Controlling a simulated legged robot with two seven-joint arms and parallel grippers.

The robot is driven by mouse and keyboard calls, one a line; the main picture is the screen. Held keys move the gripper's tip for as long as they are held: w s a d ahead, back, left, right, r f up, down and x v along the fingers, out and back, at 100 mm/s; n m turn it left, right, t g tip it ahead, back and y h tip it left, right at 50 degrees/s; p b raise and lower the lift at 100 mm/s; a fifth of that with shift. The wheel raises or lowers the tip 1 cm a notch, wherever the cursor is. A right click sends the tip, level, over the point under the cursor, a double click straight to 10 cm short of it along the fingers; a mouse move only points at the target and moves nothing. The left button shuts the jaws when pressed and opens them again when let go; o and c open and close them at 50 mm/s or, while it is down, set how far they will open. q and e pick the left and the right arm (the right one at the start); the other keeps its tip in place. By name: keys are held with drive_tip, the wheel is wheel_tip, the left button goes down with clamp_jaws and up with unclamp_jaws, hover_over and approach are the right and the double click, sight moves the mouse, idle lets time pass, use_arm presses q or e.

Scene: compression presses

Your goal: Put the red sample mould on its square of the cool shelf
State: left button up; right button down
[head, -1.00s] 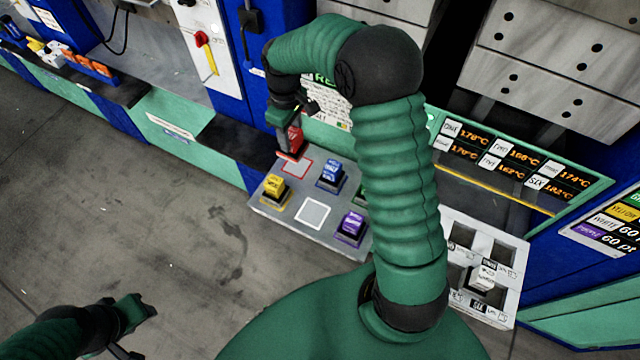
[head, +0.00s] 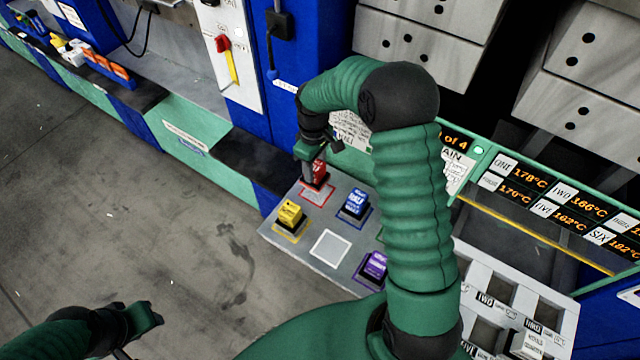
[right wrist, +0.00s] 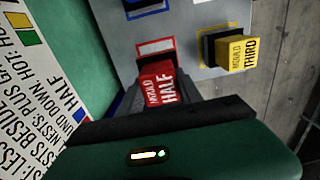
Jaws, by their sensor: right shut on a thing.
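The red mould (head: 316,172), marked HALF in the right wrist view (right wrist: 160,88), is upright in my right gripper (head: 312,158). That gripper is shut on it. In the head view the mould is over the back part of the red-outlined square (head: 318,199) of the grey shelf (head: 287,243). The square's front part shows bare. In the right wrist view the red outline (right wrist: 157,46) shows just beyond the mould. I cannot tell whether the mould's base touches the shelf. My left gripper (head: 140,328) is at the lower left, far from the shelf; its jaw opening is unclear.
A yellow mould (head: 290,214), a blue mould (head: 356,202) and a purple mould (head: 374,265) stand on their squares. The white-outlined square (head: 331,248) is empty. A white rack (head: 560,315) stands at right, and a display panel (head: 560,200) is behind it.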

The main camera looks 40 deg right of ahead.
drive_tip(key=f, duration=0.4)
drive_tip(key=shift+s+d, duration=0.15)
drive_tip(key=shift+d, duration=0.2)
drive_tip(key=shift+a, duration=0.35)
drive_tip(key=c, duration=0.9)
unclamp_jaws()
drive_tip(key=shift+f, duration=0.1)
drive_tip(key=shift+c, duration=0.2)
drive_tip(key=shift+o, duration=0.7)
drive_tip(key=shift+d, duration=0.2)
